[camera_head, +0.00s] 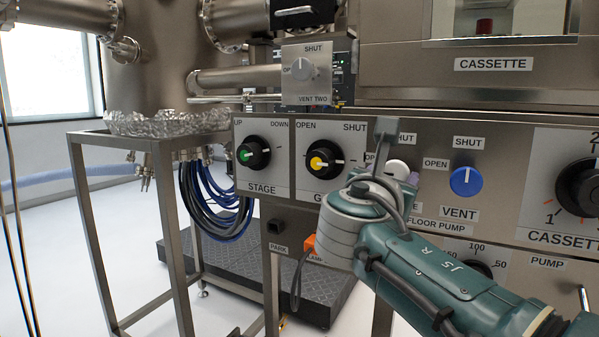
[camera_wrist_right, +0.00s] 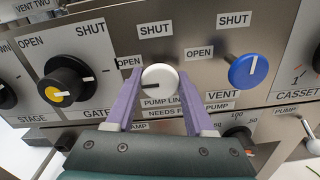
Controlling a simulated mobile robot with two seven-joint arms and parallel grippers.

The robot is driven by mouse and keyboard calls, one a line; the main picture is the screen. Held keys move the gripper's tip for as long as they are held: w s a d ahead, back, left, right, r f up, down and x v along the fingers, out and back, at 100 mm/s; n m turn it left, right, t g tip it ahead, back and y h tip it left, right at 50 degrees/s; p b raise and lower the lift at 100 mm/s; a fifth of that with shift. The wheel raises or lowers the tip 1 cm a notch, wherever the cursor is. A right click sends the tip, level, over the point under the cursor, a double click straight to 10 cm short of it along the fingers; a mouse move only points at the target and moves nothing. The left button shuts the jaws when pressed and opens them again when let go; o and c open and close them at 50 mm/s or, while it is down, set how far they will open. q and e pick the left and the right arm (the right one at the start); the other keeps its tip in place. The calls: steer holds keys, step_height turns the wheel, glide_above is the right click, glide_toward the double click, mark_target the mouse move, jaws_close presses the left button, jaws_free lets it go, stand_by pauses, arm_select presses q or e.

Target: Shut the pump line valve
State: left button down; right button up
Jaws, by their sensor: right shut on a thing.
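The pump line valve is a white round knob (camera_wrist_right: 160,79) on the steel panel, with SHUT above it, OPEN to its left and a PUMP LINE label below, partly covered. Its dark pointer mark points left, toward OPEN. My right gripper (camera_wrist_right: 161,82) is shut on the knob, one purple finger on each side. In the head view the white knob (camera_head: 398,168) is partly hidden behind my right gripper (camera_head: 396,172) and wrist. My left gripper is not in view.
The blue VENT knob (camera_head: 466,181) is close to the right. The yellow-capped GATE knob (camera_head: 323,161) and green-capped STAGE knob (camera_head: 252,154) are to the left. The large black CASSETTE knob (camera_head: 582,187) is at the far right. A PARK socket (camera_head: 275,227) sits lower left.

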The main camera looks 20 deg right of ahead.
jaws_close()
steer(key=shift+m, duration=0.3)
steer(key=m+b, duration=0.1)
steer(key=m, duration=0.1)
steer(key=shift+f+m, duration=0.1)
steer(key=shift+m, duration=0.2)
steer(key=m+b, duration=0.2)
steer(key=m, duration=0.2)
steer(key=shift+m+b, duration=0.3)
steer(key=shift+b, duration=0.1)
steer(key=m+b, duration=0.4)
steer(key=m, duration=0.2)
steer(key=m+b, duration=0.1)
steer(key=m, duration=0.2)
steer(key=shift+b, duration=0.35)
steer(key=shift+m+b, duration=0.3)
steer(key=shift+m, duration=0.2)
steer(key=shift+r, duration=0.2)
